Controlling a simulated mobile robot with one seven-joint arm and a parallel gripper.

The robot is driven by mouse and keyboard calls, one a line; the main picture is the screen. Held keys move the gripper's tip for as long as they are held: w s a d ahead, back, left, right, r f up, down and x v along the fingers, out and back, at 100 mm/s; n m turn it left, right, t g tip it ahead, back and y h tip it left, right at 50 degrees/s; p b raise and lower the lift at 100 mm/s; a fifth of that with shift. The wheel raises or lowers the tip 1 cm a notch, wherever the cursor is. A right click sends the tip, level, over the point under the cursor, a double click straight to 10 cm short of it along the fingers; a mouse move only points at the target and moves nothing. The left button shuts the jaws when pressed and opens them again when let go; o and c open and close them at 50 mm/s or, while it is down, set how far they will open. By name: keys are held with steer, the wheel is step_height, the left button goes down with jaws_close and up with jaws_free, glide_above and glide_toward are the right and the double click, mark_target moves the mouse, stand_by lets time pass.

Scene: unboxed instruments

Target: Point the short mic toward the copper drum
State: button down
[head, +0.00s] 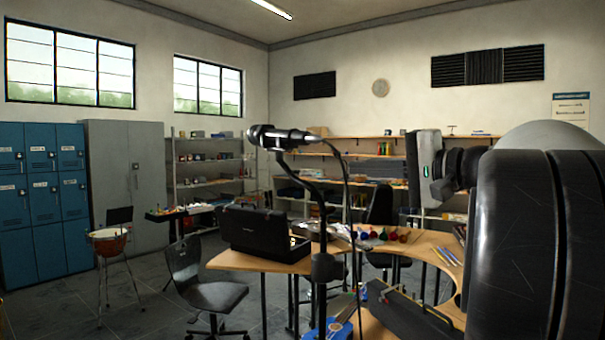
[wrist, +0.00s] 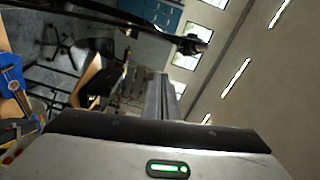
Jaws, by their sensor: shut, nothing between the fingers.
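A black mic (head: 282,138) sits on top of a dark stand in the middle of the head view. Its rounded end faces left and its cable hangs from the right end. It shows in the wrist view (wrist: 191,44) beyond the fingers. The copper drum (head: 107,242) stands on thin legs at the far left, lower and farther back. My gripper (wrist: 162,92) is shut and empty, its fingers together in the wrist view. In the head view its grey hand is right of the mic, clearly apart from it; the fingers are hard to make out there.
A curved wooden desk (head: 258,262) stands behind the mic stand, with a black open case (head: 262,232) on it. Chairs (head: 205,285) stand around it. Blue lockers (head: 42,200) line the left wall. The air between mic and gripper looks clear.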

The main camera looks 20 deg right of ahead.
steer(key=w+a+f+p, duration=0.1)
steer(key=w+a, duration=0.6)
steer(key=a, duration=0.1)
steer(key=shift+w+a, duration=0.25)
steer(key=shift+w, duration=0.15)
steer(key=shift+s+a+f+n+g+y+b, duration=0.1)
steer(key=shift+s+a+n+g+y+b, duration=0.15)
steer(key=shift+a+n+y+b, duration=0.35)
steer(key=shift+w, duration=0.1)
